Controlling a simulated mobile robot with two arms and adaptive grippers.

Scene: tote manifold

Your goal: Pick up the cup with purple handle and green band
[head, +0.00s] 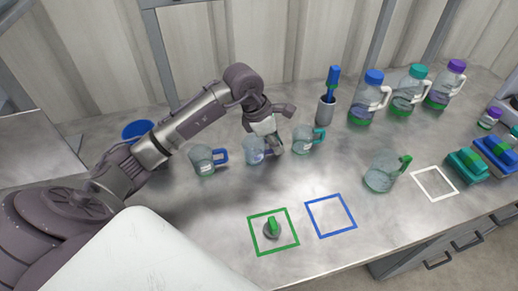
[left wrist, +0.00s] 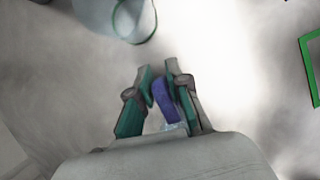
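The cup with the purple handle (head: 253,151) stands on the metal table between two other cups. Its handle points right, and a green band cannot be made out. My left gripper (head: 275,143) is at its handle side, reaching down from above. In the left wrist view, the purple handle (left wrist: 162,101) lies between the two fingers (left wrist: 158,80) and fills the gap, with a pad against each side. The gripper looks shut on the handle. Most of the cup's body is hidden there. My right gripper is not in view.
A blue-handled cup (head: 203,161) stands close left, a teal-handled cup (head: 303,142) close right. A green-handled cup (head: 380,178) stands farther right. Green (head: 251,236) and blue (head: 313,218) square outlines lie in front. Bottles (head: 365,101) and a grey holder (head: 325,112) stand behind right.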

